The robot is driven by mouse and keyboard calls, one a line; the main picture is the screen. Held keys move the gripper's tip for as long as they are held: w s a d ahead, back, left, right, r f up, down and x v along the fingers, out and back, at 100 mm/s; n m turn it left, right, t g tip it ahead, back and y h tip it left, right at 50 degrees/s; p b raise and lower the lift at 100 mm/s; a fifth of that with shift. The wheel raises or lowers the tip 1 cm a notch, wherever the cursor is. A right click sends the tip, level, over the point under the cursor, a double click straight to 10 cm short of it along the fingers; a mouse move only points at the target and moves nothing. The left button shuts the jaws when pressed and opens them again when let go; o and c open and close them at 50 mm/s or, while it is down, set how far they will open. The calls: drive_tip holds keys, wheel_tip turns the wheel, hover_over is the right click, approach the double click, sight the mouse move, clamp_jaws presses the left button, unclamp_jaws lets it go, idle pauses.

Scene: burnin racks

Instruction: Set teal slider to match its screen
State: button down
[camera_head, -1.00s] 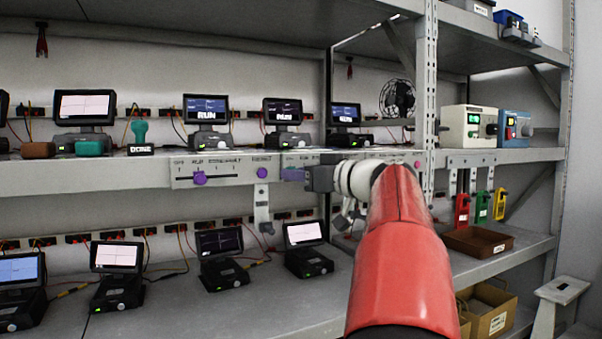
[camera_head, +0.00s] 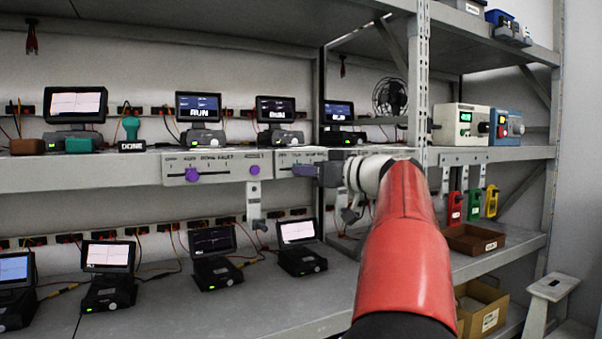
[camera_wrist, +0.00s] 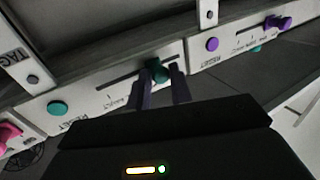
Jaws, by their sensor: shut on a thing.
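The teal slider knob (camera_wrist: 160,72) sits on a slotted white panel in the wrist view. My gripper (camera_wrist: 162,88) has its two fingers around the knob, shut on it. A teal round reset button (camera_wrist: 57,108) is on the same panel. In the head view my gripper (camera_head: 308,171) is at the front of the panel (camera_head: 283,160), and the arm and gripper hide the knob and most of the scale. A dark blue screen (camera_head: 338,110) stands on the shelf above this panel; it seems to read RUN, but the letters are small.
To the left is a panel with a purple slider (camera_head: 193,175) and purple reset button (camera_head: 255,170). A pink button (camera_wrist: 10,133) shows beyond the teal panel. More screens line both shelves. A rack upright (camera_head: 419,90) stands just right of my arm.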

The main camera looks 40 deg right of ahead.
drive_tip(key=c, duration=1.3)
unclamp_jaws()
drive_tip(key=shift+a, duration=0.1)
drive_tip(key=shift+c, duration=0.2)
drive_tip(key=shift+s, duration=0.1)
drive_tip(key=s+d+b, duration=0.1)
drive_tip(key=s, duration=0.6)
drive_tip(key=shift+s, duration=0.25)
drive_tip(key=shift+d, duration=0.15)
